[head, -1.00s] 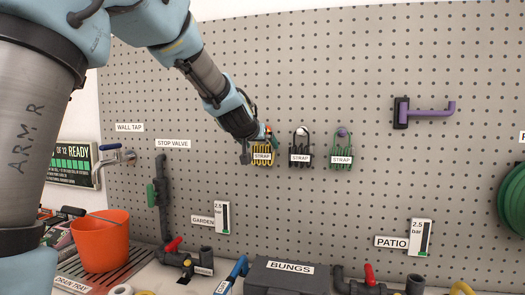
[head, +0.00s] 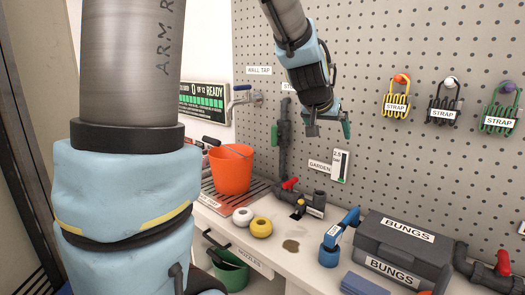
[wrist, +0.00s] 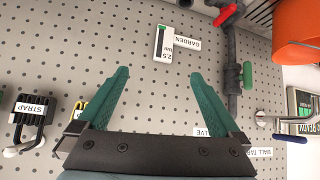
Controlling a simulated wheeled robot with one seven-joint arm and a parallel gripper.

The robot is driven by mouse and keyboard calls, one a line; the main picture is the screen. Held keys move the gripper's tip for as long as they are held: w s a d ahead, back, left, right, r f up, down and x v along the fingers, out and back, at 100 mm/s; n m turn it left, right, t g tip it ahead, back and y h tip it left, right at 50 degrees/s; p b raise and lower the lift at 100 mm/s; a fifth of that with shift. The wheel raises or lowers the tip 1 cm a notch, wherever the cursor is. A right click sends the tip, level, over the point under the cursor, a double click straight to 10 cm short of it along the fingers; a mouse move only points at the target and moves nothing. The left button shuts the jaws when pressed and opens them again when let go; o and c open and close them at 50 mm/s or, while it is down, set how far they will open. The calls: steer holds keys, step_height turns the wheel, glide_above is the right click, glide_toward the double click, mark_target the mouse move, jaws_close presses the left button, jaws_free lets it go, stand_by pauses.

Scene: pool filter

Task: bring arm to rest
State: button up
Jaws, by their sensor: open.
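My gripper (head: 329,127) hangs in front of the pegboard (head: 370,60), to the left of the straps and above the bench. In the wrist view my gripper (wrist: 152,95) shows two green fingers spread wide with nothing between them. The GARDEN gauge (wrist: 163,43) shows on the board beyond the fingertips. My arm reaches in from the upper part of the head view.
Yellow (head: 396,98), black (head: 443,104) and green (head: 499,112) straps hang on pegs. An orange bucket (head: 231,170) stands on the drain tray (head: 213,200). Red-handled pipe valves, a blue valve piece (head: 333,250) and a grey BUNGS box (head: 400,248) stand on the bench.

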steer(key=s+a+f+n+g+y, duration=0.1)
steer(key=s+a+f+g, duration=0.1)
steer(key=s+a+f, duration=0.3)
steer(key=s+a+f+n+g+y, duration=0.2)
steer(key=s+a+f, duration=0.3)
steer(key=a, duration=0.7)
steer(key=s+a+f+n+g+y, duration=0.2)
steer(key=s+a+f, duration=0.3)
steer(key=a, duration=0.3)
steer(key=shift+s+a+f, duration=0.15)
steer(key=shift+s+f, duration=0.05)
steer(key=shift+f, duration=0.4)
